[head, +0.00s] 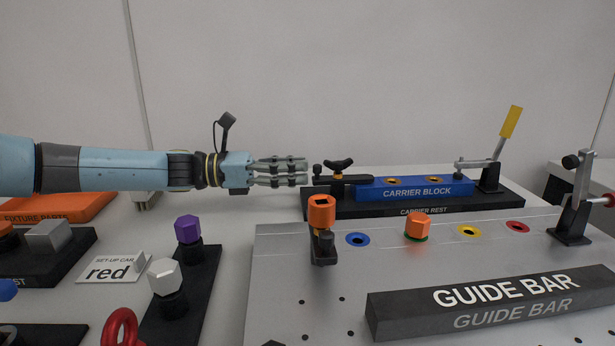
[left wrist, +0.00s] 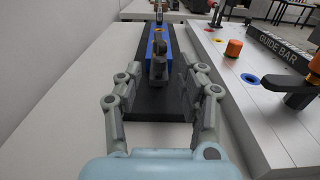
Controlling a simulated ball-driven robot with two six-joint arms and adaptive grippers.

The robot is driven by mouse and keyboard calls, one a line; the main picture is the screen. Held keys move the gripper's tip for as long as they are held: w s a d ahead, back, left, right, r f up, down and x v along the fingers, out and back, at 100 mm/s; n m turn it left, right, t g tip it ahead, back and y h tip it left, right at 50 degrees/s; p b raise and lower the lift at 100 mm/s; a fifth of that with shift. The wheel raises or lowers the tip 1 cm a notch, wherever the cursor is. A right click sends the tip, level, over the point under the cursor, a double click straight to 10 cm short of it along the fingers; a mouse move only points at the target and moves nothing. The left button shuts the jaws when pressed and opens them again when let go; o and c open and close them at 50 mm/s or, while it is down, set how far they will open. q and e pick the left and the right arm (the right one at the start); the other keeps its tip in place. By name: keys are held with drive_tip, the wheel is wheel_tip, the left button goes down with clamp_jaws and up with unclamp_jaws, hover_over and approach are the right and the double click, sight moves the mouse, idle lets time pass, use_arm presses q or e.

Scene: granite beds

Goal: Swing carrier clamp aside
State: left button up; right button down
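The carrier clamp (head: 338,178), a black strap with a winged knob on top, sits at the left end of the blue carrier block (head: 405,190) on the black carrier rest (head: 470,206). Its strap reaches onto the block's end. My left gripper (head: 306,171) is level with the clamp, just left of it, fingers pointing right. In the left wrist view the fingers are spread and empty, with the clamp (left wrist: 159,66) ahead between them. I cannot tell whether they touch it. My right gripper is out of view.
A toggle clamp with a yellow handle (head: 510,122) stands at the block's right end. In front, a grey plate (head: 290,285) bears an orange-topped post clamp (head: 321,212), an orange knob (head: 418,226) and the guide bar (head: 490,303). A "red" card (head: 112,268) lies left.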

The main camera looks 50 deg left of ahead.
use_arm(q)
drive_tip(key=shift+b+x, duration=0.4)
drive_tip(key=shift+x, duration=0.95)
clamp_jaws()
